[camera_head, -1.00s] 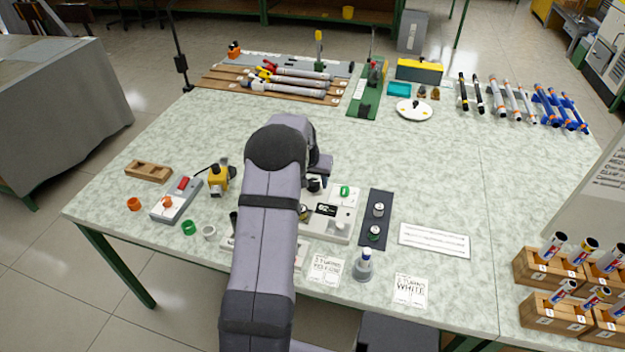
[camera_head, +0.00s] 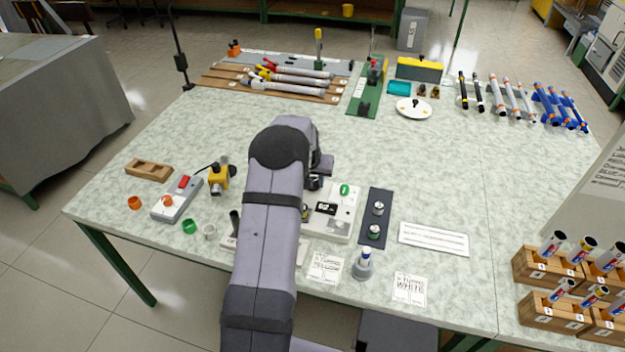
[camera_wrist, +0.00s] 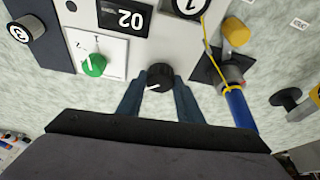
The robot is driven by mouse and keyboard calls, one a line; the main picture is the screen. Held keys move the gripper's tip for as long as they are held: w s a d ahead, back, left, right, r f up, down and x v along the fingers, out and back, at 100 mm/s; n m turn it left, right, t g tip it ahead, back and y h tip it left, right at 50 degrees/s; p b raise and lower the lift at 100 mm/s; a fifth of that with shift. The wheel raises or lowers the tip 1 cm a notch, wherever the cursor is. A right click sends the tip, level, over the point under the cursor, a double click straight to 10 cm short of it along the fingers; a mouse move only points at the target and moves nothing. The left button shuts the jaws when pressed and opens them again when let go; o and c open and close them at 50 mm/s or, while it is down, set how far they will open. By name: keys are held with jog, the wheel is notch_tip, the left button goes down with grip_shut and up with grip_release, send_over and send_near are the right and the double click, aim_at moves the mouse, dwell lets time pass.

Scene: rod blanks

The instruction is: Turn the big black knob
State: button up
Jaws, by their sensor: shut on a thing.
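The big black knob (camera_wrist: 159,77) sits on a pale control box, and its white pointer line shows in the wrist view. My gripper (camera_wrist: 157,88) has one blue-grey finger on each side of the knob and is shut on it. In the head view my arm covers the knob and the fingers. The control box (camera_head: 342,223) shows to the right of my arm, with a green knob (camera_head: 344,189) and a black display on it.
In the wrist view a blue-handled part (camera_wrist: 240,108) with a yellow band lies close right of my fingers. A dark panel with two knobs (camera_head: 374,230) stands beside the box. A yellow clamp-like device (camera_head: 217,180) stands left of my arm.

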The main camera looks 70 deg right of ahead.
jog(key=shift+s+f+n+t+b, duration=0.15)
jog(key=shift+n+t+b, duration=0.45)
jog(key=shift+n, duration=1)
jog(key=o, duration=1)
jog(key=shift+o, duration=0.2)
jog(key=shift+r, duration=0.25)
jog(key=b+v, duration=0.2)
jog(key=v, duration=0.5)
jog(key=shift+r, duration=0.1)
